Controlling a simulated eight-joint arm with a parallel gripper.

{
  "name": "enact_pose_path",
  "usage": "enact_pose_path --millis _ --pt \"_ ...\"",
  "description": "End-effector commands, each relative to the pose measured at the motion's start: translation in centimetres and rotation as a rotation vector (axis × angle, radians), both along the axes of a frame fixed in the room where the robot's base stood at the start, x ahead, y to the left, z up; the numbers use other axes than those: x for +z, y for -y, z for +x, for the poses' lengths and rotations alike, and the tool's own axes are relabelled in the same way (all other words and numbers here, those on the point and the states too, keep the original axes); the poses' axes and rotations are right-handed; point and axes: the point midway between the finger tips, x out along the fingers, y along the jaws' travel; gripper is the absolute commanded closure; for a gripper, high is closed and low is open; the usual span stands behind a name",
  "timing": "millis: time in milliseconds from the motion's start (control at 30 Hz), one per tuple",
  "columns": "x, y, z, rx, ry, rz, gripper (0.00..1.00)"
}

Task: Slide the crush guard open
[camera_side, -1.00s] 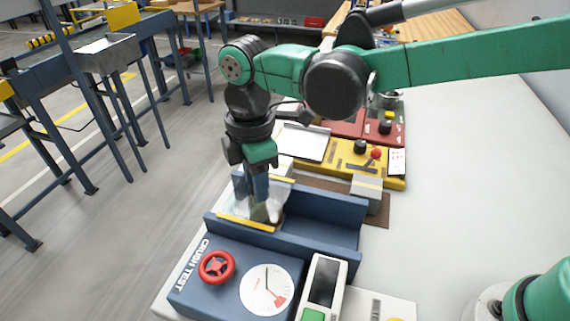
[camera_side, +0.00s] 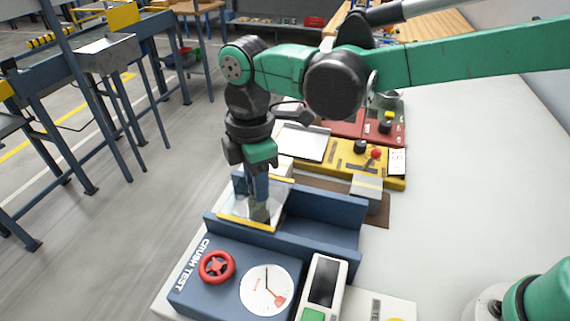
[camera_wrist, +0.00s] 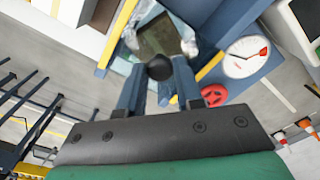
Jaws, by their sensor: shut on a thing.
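The crush guard (camera_side: 236,208) is a clear panel with yellow-edged sides on the blue crush test rig (camera_side: 325,207). It sits at the rig's left end, between two blue walls. My gripper (camera_side: 258,196) points down at the guard. In the wrist view, my gripper's fingers (camera_wrist: 158,88) are shut on a dark round knob (camera_wrist: 160,67), which appears to belong to the guard. Whitish shapes show on both sides of the clear area in the wrist view; I cannot tell what they are. The fingers partly hide the panel in the side view.
A blue box with a red handwheel (camera_side: 216,267) and a white dial (camera_side: 267,290) stands in front. A yellow control box (camera_side: 350,163) stands behind. A handheld device (camera_side: 323,285) lies front right.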

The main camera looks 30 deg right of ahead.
Motion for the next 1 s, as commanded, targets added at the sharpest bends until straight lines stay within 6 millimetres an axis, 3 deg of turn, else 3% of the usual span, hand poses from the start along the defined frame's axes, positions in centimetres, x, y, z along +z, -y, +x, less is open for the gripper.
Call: enact_pose_path --millis 533,1000 --pt "0.1 0.4 -0.4 -0.001 0.000 0.000 1.00" --pt "0.1 6.5 -6.4 -0.002 -0.001 -0.002 1.00"
